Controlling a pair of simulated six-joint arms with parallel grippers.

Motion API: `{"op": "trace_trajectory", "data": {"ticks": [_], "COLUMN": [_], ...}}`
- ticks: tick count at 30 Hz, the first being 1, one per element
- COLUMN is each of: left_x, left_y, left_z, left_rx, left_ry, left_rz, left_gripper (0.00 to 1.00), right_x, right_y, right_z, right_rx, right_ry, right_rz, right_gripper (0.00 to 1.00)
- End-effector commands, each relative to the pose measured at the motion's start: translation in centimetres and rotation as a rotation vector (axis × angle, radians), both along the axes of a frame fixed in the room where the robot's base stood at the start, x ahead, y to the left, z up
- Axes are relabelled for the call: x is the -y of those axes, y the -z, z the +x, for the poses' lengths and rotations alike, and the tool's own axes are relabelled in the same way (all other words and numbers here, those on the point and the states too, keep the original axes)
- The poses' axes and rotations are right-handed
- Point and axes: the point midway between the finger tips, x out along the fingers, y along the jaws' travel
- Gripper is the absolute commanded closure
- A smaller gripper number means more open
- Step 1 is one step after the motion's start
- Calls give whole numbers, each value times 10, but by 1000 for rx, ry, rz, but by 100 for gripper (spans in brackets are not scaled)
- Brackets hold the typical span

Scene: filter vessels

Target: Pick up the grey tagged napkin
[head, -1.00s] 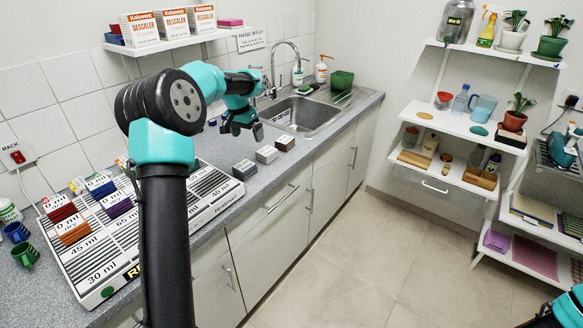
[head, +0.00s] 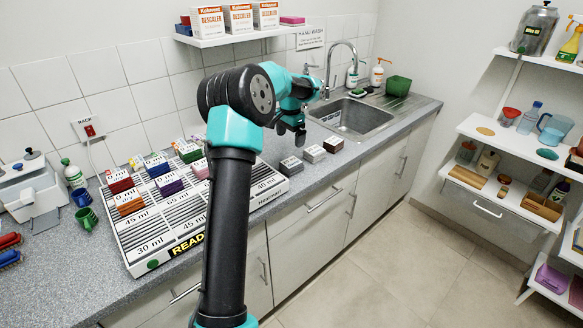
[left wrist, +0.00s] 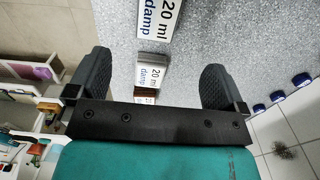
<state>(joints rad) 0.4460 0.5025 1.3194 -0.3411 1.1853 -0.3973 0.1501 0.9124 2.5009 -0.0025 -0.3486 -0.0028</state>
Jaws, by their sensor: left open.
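A dark grey tagged block, the grey napkin (head: 291,166), lies on the counter at the left end of a short row. Beside it are a paler tagged block (head: 314,153) and a brown tagged block (head: 333,144). My left gripper (head: 290,138) is open and empty, above the counter just behind and above the grey napkin. In the left wrist view, its fingers (left wrist: 155,65) stand wide apart, with tags reading "20 ml damp" beyond them. The nearest tagged block (left wrist: 155,20) is cut off by the top edge. My right gripper is out of view.
A slotted rack (head: 170,225) with coloured tagged pieces stands left of the row. The sink (head: 350,118) and tap lie behind it to the right. A wall shelf (head: 240,36) with descaler boxes hangs above. Counter around the row is clear.

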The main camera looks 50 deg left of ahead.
Motion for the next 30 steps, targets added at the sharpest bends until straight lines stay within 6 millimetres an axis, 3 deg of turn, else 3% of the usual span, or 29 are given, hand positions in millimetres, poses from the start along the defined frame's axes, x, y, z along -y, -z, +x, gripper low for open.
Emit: {"op": "trace_trajectory", "data": {"ticks": [12,26,30], "left_x": [0,1,2], "left_y": [67,75,86], "left_z": [0,0,0], "left_rx": [-1,1,-2], "left_ry": [0,0,0], "left_rz": [-2,0,-1], "left_gripper": [2,2,2], "right_x": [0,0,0], "right_y": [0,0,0], "right_z": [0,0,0], "right_rx": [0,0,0], "right_ry": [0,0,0], "right_rz": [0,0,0], "right_gripper": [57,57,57]}}
